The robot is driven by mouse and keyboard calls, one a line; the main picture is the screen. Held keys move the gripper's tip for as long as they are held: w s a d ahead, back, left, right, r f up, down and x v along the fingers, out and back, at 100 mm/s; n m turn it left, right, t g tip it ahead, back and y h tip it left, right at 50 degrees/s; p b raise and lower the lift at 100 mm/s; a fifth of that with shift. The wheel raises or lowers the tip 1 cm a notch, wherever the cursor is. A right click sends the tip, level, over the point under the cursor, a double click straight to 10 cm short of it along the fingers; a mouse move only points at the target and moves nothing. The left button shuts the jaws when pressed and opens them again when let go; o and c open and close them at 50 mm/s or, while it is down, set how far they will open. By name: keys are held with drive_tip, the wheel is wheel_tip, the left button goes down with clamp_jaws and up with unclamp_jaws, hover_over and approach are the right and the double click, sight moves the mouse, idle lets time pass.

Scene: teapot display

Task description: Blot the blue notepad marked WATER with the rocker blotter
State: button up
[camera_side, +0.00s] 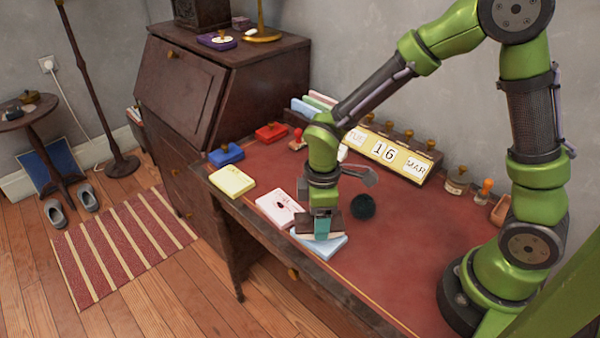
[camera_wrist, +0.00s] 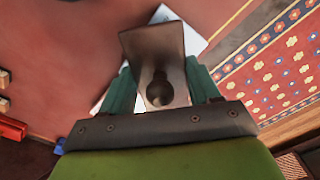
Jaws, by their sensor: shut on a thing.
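My gripper (camera_side: 322,228) has its teal fingers shut on the rocker blotter (camera_side: 304,221), a dark brown block with a pale underside. In the wrist view the blotter's flat top (camera_wrist: 142,48) and round knob (camera_wrist: 160,90) show between the fingers (camera_wrist: 162,92). The light blue notepad (camera_side: 325,250) lies on the desk directly below, near the front edge. The blotter is over it and very close; I cannot tell whether they touch. The blotter and gripper hide much of the pad, and no WATER marking is readable. A pale corner of the pad shows in the wrist view (camera_wrist: 194,42).
A pink notepad (camera_side: 270,203) with a dark mark lies just left, then a yellow notepad (camera_side: 232,181). Blue (camera_side: 226,154) and red (camera_side: 270,132) ink pads lie farther back. A calendar (camera_side: 388,152) stands behind.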

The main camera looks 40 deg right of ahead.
drive_tip(key=shift+f, duration=0.4)
idle(0.5)
drive_tip(key=shift+s+d+t+y, duration=0.3)
drive_tip(key=shift+d+t+y, duration=0.05)
drive_tip(key=shift+t+y, duration=0.5)
drive_tip(key=shift+a, duration=0.1)
drive_tip(key=shift+w+a+g+h, duration=0.15)
drive_tip(key=shift+a+g+h, duration=0.05)
drive_tip(key=shift+g+h, duration=0.2)
drive_tip(key=shift+w+f+g+h, duration=0.1)
drive_tip(key=shift+w+g+h, duration=0.05)
drive_tip(key=shift+g+h, duration=0.3)
drive_tip(key=shift+a, duration=0.1)
drive_tip(key=shift+a, duration=0.1)
drive_tip(key=shift+w+a+g+h, duration=0.2)
drive_tip(key=shift+w+g+h, duration=0.05)
drive_tip(key=shift+g+h, duration=0.6)
